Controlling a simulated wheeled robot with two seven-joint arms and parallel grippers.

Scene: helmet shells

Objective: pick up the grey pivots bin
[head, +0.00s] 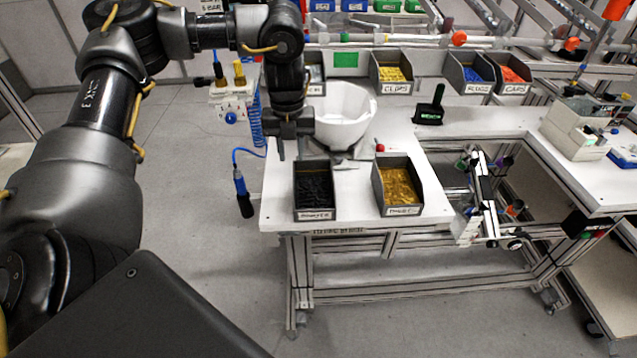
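Two grey bins stand at the table's front edge, and their front labels are too small to read surely. The left grey bin (314,216) holds black parts; the right grey bin (402,211) holds brass-yellow parts. I cannot tell for certain which is the pivots bin. My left gripper (291,156) points down above the table's left edge, just behind the left bin and beside a white helmet shell (345,112). Its two fingers are apart with nothing seen between them. My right gripper is not in view.
The white table (276,213) has grey bins at the back: yellow clips (392,88), blue parts (474,87) and orange parts (508,86). A black stand (430,112) sits right of the shell. A blue-handled tool (241,188) hangs off the left edge.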

